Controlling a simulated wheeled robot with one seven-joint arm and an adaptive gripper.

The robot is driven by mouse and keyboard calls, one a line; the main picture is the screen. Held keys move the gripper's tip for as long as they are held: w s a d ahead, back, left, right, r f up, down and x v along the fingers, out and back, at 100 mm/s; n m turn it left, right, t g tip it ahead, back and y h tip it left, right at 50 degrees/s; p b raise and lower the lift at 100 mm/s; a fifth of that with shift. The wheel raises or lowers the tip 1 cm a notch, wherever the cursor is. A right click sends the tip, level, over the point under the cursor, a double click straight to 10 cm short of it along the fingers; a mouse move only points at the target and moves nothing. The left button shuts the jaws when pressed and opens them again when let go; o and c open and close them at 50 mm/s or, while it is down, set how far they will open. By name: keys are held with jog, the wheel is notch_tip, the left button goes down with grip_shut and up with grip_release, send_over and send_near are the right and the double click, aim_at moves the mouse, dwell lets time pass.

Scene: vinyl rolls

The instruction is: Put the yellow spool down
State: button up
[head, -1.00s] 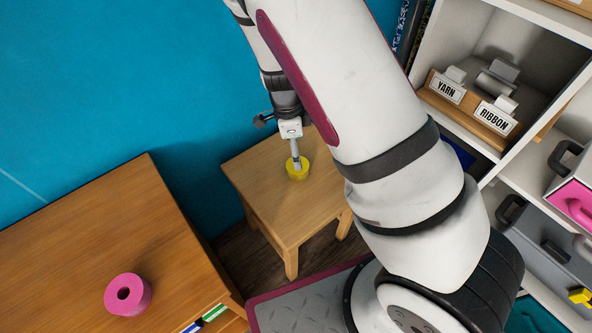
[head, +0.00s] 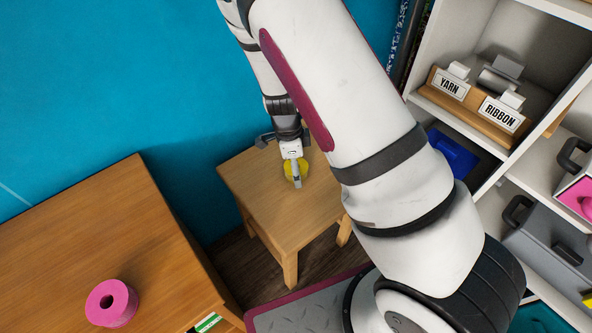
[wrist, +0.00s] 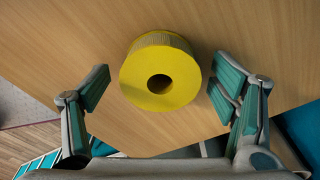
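The yellow spool (head: 303,167) is on the small wooden table (head: 275,215) in the head view, partly hidden behind my gripper (head: 296,175). In the wrist view the yellow spool (wrist: 150,88) shows its round face and dark centre hole against the wood tabletop (wrist: 60,40). My gripper (wrist: 157,88) has its two teal-padded fingers spread apart, one to each side of the spool. There are visible gaps between the fingers and the spool, and nothing is held.
A pink roll (head: 111,303) sits on the larger wooden cabinet (head: 100,235) at the left. A white shelf (head: 445,113) with YARN and RIBBON labels stands at the right. The small table's front part is clear. A blue wall is behind.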

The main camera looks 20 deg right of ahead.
jog(key=c, duration=1.3)
jog(key=shift+r, duration=0.1)
